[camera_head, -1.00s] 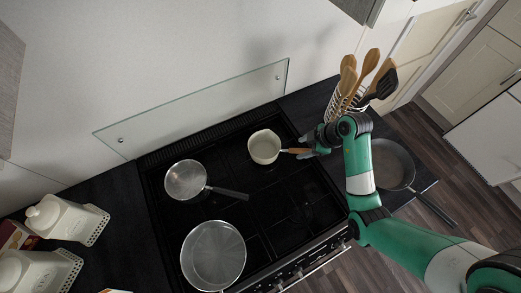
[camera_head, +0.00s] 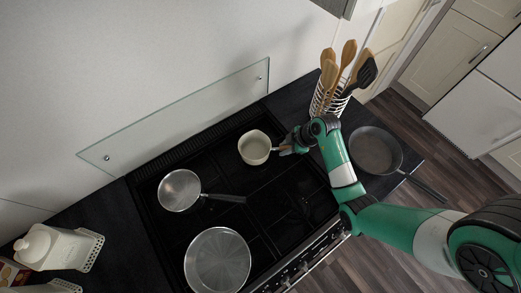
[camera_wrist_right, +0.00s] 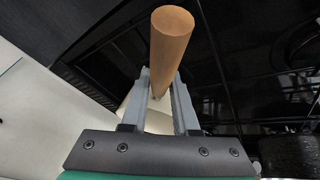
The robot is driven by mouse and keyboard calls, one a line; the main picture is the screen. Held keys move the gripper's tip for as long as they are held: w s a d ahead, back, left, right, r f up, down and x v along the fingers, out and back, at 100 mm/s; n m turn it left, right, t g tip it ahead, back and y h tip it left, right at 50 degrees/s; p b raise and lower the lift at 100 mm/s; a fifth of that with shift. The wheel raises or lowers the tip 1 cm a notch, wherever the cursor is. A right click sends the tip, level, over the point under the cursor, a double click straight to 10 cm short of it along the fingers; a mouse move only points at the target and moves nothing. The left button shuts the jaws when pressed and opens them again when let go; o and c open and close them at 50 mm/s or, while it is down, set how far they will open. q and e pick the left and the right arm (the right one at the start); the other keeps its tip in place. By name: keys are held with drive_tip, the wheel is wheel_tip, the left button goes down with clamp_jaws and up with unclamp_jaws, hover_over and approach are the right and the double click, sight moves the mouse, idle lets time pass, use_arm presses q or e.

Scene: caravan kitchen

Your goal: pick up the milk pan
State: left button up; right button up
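The milk pan (camera_head: 254,147) is small and cream-coloured, upright at the back right of the black hob. I cannot tell any gap beneath it. My right gripper (camera_head: 287,149) is at its handle, which it mostly hides in the head view. In the right wrist view the round wooden handle (camera_wrist_right: 172,45) runs between the two fingers of my right gripper (camera_wrist_right: 162,85). No gap shows between fingertips and handle, and its free end points towards the camera. The pan's bowl is mostly hidden there. My left gripper is out of view.
A steel pan with a dark handle (camera_head: 179,190) and a larger steel pan (camera_head: 217,260) stand on the hob (camera_head: 275,205). A utensil holder (camera_head: 325,100) is behind my right arm. A dark frying pan (camera_head: 374,151) lies on the right counter. A glass splashback (camera_head: 180,112) stands behind.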

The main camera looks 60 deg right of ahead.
clamp_jaws()
drive_tip(key=shift+r, duration=0.1)
idle(0.9)
